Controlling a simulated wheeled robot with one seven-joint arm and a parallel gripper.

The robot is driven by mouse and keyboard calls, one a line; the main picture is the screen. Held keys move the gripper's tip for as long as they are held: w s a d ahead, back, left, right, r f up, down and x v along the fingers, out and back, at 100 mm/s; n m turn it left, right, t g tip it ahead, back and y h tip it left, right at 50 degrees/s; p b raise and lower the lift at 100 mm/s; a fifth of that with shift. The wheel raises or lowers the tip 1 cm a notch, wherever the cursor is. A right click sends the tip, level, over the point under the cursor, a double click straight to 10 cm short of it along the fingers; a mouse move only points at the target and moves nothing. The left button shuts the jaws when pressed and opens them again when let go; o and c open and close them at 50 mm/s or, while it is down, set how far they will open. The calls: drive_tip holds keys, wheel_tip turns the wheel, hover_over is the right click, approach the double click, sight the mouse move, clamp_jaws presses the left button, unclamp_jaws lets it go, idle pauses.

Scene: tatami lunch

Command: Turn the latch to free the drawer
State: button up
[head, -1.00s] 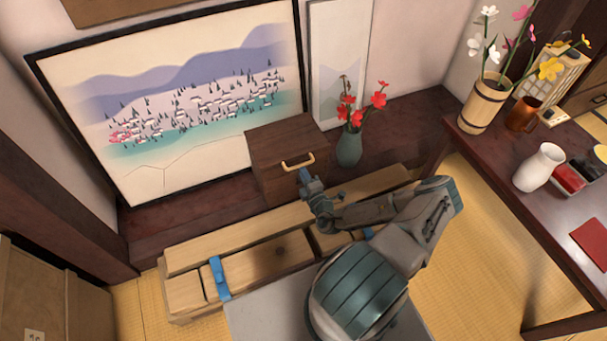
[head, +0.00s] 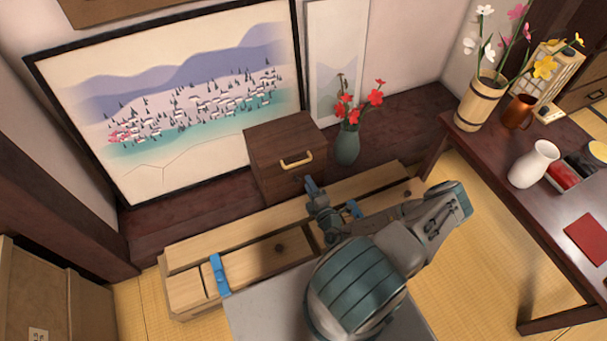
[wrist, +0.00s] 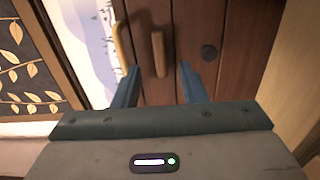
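The handle also shows at the upper left of the wrist view (wrist: 121,45). My gripper (head: 311,186) is just in front of the lower part of the box. In the wrist view my gripper (wrist: 160,84) is open, its blue fingers apart, with the latch ahead between them and nothing held.
A green vase with red flowers (head: 347,147) stands close right of the box. A pale wooden bench (head: 250,262) with blue clips lies below my arm. A low table (head: 480,165) stands right.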

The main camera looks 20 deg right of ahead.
drive_tip(key=s, duration=0.7)
drive_tip(key=shift+p, duration=0.4)
drive_tip(key=a+r+n+g+y+p, duration=0.3)
drive_tip(key=r+n+g+y+p, duration=0.15)
drive_tip(key=r+n, duration=0.7)
drive_tip(key=a+r+n+g+y+p, duration=0.35)
drive_tip(key=r+n+g, duration=0.25)
drive_tip(key=r+n, duration=0.5)
drive_tip(key=a+r+n+g+y+p, duration=0.3)
drive_tip(key=r+n+g+y, duration=0.25)
drive_tip(key=r+n, duration=0.55)
drive_tip(key=s+a+r+n+h+p, duration=0.1)
drive_tip(key=s+r+n+h+p, duration=0.2)
drive_tip(key=r, duration=0.9)
drive_tip(key=s+a+r+n+h+p, duration=0.1)
drive_tip(key=s+r+n+h+p, duration=0.3)
drive_tip(key=r+n, duration=0.6)
drive_tip(key=s+a+r+n+h+p, duration=0.1)
drive_tip(key=s+r+n+h+p, duration=0.3)
drive_tip(key=r, duration=1)
drive_tip(key=n+h, duration=0.2)
drive_tip(key=n, duration=0.1)
drive_tip(key=shift+s+r+t+p, duration=0.2)
drive_tip(key=shift+s+t+p, duration=0.1)
drive_tip(key=shift+t, duration=0.1)
